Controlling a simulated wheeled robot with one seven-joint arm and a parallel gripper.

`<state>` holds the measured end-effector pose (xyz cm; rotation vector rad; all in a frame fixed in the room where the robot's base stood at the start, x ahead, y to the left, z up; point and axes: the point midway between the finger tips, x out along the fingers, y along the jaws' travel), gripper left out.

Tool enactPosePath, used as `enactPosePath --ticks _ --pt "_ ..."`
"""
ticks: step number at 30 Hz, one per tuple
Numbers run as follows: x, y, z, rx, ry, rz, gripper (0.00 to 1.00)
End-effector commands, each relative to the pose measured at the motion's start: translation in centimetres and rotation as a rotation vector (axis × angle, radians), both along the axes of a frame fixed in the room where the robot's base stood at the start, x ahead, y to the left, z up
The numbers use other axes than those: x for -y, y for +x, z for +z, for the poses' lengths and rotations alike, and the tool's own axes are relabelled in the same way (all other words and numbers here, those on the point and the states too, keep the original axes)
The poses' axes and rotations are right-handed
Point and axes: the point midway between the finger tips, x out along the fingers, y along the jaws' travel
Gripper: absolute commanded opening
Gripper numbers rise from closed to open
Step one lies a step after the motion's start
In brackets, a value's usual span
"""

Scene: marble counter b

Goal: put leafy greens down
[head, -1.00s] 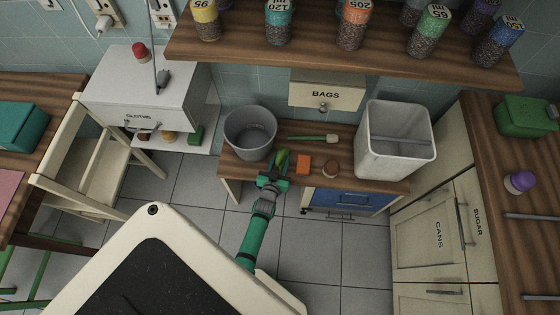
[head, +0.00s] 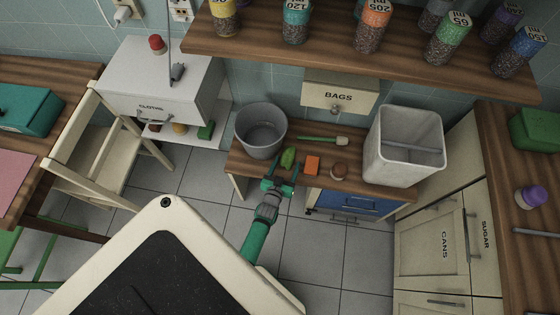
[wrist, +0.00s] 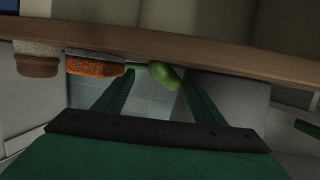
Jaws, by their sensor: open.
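The leafy greens, a small green oval bundle (head: 288,157), lie on the small wooden counter (head: 243,163) near its front edge. They also show in the wrist view (wrist: 165,76). My gripper (head: 284,172) is open, with its fingers apart and empty. It is just in front of the greens, on the near side of the counter edge. In the wrist view my gripper (wrist: 157,82) has its two green fingers spread, with the greens beyond the tips.
An orange block (head: 312,165) and a brown round item (head: 339,171) lie right of the greens. A green-ended utensil (head: 322,139) lies behind them. A grey bucket (head: 261,132) stands left and a white bin (head: 403,150) right. A shelf (head: 350,48) with jars hangs above.

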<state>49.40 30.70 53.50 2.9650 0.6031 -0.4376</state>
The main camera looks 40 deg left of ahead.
Motion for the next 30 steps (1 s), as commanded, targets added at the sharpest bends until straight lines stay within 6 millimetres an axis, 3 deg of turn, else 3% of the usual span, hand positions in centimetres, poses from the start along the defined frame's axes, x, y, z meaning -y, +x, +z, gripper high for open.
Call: enactPosePath --ticks 21,30 --pt "2.8 -7.2 2.3 -0.002 0.001 0.002 0.63" --pt "3.4 -8.2 2.7 -0.001 0.000 0.000 0.63"
